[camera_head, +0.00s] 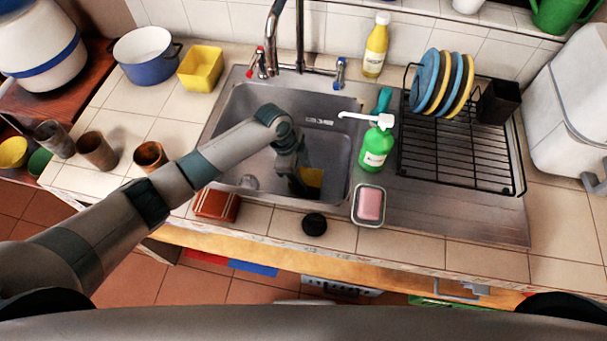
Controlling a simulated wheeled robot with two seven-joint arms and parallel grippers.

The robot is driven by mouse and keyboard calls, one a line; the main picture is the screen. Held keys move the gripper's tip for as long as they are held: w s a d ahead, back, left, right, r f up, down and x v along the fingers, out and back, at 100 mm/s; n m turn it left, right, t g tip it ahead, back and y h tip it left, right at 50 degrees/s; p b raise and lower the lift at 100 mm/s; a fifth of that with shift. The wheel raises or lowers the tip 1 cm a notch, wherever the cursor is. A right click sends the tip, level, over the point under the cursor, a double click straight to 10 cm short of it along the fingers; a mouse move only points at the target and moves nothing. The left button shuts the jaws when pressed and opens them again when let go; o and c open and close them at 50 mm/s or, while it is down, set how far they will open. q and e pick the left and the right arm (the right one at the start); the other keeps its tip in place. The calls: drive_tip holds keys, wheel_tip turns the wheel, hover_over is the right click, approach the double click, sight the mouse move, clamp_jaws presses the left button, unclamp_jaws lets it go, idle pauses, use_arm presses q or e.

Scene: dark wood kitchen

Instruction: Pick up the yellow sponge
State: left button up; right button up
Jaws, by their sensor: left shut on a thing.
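The yellow sponge (312,178) is inside the sink basin, near its front edge, and is partly hidden by my left gripper. My left gripper (303,184) reaches down into the metal sink (235,130) from the left, with its fingers shut on the sponge. The fingertips are small and dark in this view, so the exact grip is hard to make out. My right gripper is not in view.
A green soap bottle (376,150) and a pink soap bar (369,204) on a dish stand right of the basin. The faucet (299,40) rises behind it. A brown box (216,205) and black round item (314,224) lie on the front counter. A dish rack (450,158) is right.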

use_arm(q)
drive_tip(key=w+a+b, duration=0.1)
drive_tip(key=w+a, duration=0.1)
drive_tip(key=w, duration=0.1)
drive_tip(key=w+a+b, duration=0.2)
drive_tip(key=w+a, duration=0.1)
drive_tip(key=shift+f, duration=0.2)
drive_tip(key=shift+w+a+r, duration=0.1)
drive_tip(key=shift+r, duration=0.45)
wheel_tip(320, 180, up, 13)
drive_tip(key=p, duration=1.1)
